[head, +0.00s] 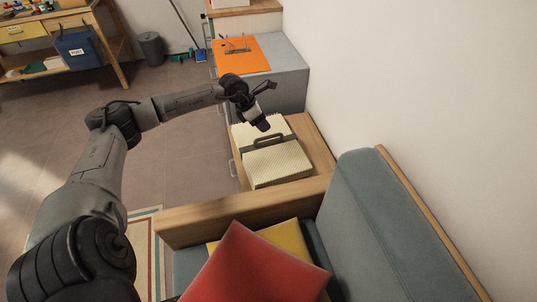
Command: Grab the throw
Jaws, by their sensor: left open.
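The throw (282,166) is a cream, ribbed folded cloth with a dark grey carry handle (268,141) across its middle. It lies on the wooden side table (309,140) beyond the sofa arm. My left gripper (268,106) is open and appears above the far end of the throw, short of the handle in the picture. Its jaws hold nothing that I can see. The gripper hides a little of the throw's far edge. My right gripper is not in view.
The sofa's wooden arm (240,210) stands on the near side, with a red cushion (255,268) and a yellow cushion (290,240) below it. A grey cabinet with an orange board (240,57) stands beyond. The white wall (400,70) bounds the right. Open floor lies left.

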